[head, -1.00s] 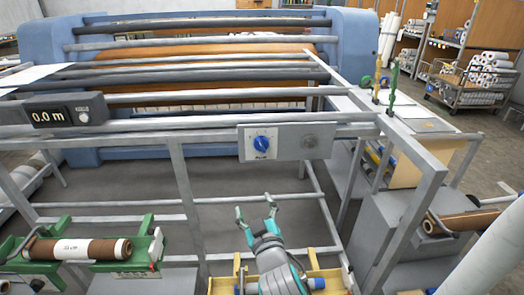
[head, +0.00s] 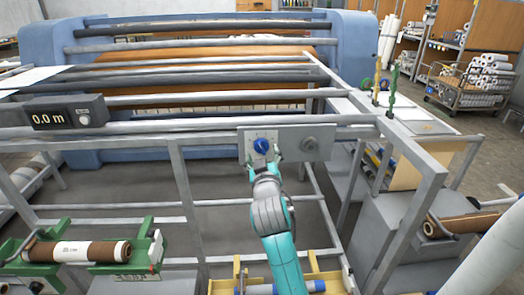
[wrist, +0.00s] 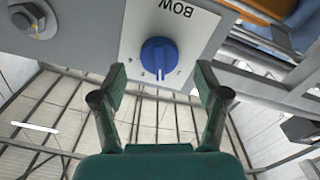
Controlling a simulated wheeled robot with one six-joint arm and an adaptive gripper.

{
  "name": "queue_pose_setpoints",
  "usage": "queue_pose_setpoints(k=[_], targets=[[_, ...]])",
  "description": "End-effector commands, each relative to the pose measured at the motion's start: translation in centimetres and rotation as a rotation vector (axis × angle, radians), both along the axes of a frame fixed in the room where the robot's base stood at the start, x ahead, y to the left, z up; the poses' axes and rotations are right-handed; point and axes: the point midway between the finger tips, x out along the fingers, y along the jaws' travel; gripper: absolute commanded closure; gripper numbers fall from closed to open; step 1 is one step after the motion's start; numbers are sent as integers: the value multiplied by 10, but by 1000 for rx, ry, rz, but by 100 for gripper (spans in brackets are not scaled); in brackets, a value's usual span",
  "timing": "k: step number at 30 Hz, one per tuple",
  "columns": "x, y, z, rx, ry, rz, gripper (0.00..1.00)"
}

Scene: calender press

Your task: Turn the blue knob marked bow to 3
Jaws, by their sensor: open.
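The blue knob (head: 261,145) sits on a white plate on the grey control panel (head: 318,155) of the press frame. In the wrist view the blue knob (wrist: 159,57) has a white pointer line aimed toward the bottom of the picture, and the plate (wrist: 185,15) reads BOW upside down. The scale marks around it are too small to read. My gripper (head: 264,157) is open just below and in front of the knob. In the wrist view my gripper (wrist: 160,82) has one finger on each side, apart from the knob, with nothing between the tips.
A grey round fitting (head: 310,144) is on the same panel, right of the knob. A display reading 0.0 m (head: 60,115) is at the left. Grey rails (head: 200,127) run beside the panel. A green stand with a roll (head: 90,250) is lower left.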

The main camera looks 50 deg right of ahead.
Motion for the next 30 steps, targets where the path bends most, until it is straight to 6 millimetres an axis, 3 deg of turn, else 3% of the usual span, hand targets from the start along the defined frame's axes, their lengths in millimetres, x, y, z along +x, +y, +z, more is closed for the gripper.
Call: queue_pose_setpoints(k=[6,18,25,30], targets=[[17,-17,0,0,0,-1,26],[21,-21,0,0,0,0,26],[21,-21,0,0,0,0,84],[21,-21,0,2,-2,0,86]])
